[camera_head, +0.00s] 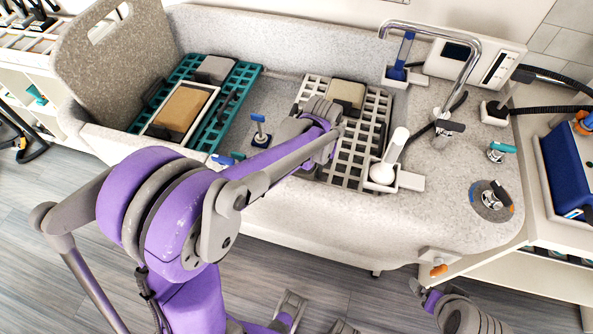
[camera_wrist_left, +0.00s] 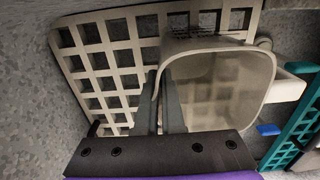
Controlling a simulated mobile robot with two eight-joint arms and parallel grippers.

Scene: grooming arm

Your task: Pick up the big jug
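The big jug (camera_wrist_left: 225,75) shows in the left wrist view as a pale beige, see-through vessel with a rounded square rim. It stands over or beside the right part of a white grate (camera_wrist_left: 75,65). In the head view I cannot make it out surely around my arm. My left gripper (camera_wrist_left: 160,85) is at the jug's left side. Its two dark fingers are close together, with the jug's wall seemingly between them. I cannot tell whether they press on it. In the head view the left gripper (camera_head: 325,125) is over the grate.
A teal rack (camera_head: 245,82) with a tan block (camera_head: 180,107) lies to the left. A tan box (camera_head: 347,92) sits at the grate's far end. A white handled tool (camera_head: 395,150) and a tall curved tap (camera_head: 470,60) stand to the right. The basin's raised rim surrounds these.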

